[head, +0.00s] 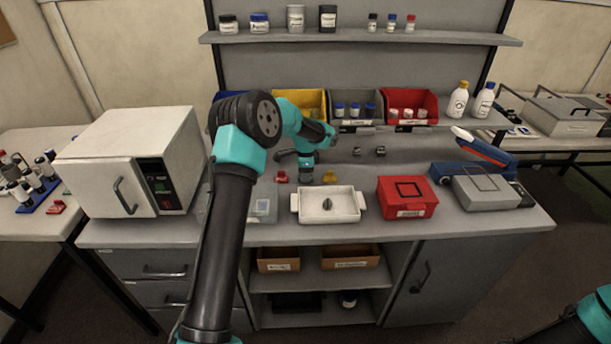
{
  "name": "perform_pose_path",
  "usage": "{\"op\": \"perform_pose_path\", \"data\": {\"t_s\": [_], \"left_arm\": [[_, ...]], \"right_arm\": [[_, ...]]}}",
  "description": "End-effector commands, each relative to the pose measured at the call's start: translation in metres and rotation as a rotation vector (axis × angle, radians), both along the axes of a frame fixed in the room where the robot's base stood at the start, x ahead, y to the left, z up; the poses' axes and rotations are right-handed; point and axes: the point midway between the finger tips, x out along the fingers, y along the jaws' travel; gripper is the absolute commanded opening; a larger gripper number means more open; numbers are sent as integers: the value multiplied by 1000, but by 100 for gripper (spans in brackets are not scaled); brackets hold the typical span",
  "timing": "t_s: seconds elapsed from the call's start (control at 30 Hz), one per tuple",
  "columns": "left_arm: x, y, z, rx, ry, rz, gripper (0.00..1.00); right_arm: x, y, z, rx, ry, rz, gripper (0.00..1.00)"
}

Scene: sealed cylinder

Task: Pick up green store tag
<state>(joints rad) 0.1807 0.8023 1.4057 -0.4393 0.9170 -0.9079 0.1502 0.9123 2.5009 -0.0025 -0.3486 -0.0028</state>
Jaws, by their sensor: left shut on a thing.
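My left arm reaches across the bench, and its left gripper (306,178) points down at the bench top behind the white tray. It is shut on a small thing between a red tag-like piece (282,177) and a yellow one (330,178). That thing sits in the row where the green store tag fits, but the fingers hide it and its colour cannot be made out. Only a part of my right arm shows at the bottom right corner; its gripper is out of view.
A white tray (308,217) holding a small dark object stands just in front of the gripper. A red box (407,212) and a grey case (486,203) are to the right. A white oven-like device (176,130) stands left. Yellow, grey and red bins (425,97) line the back.

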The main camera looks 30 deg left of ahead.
Motion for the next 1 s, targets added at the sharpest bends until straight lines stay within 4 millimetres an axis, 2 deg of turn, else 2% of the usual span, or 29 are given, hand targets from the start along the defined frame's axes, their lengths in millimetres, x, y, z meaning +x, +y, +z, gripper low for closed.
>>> {"op": "perform_pose_path", "data": {"t_s": [0.27,0.7,0.9,1.0], "left_arm": [[1,0,42,0,-5,1,25],[1,0,144,0,-4,1,25],[1,0,169,0,-1,0,25],[0,0,174,-1,-1,0,25]], "right_arm": [[0,0,0,0,0,0,89],[0,0,0,0,0,0,89],[0,0,0,0,0,0,89],[0,0,0,0,0,0,89]]}}
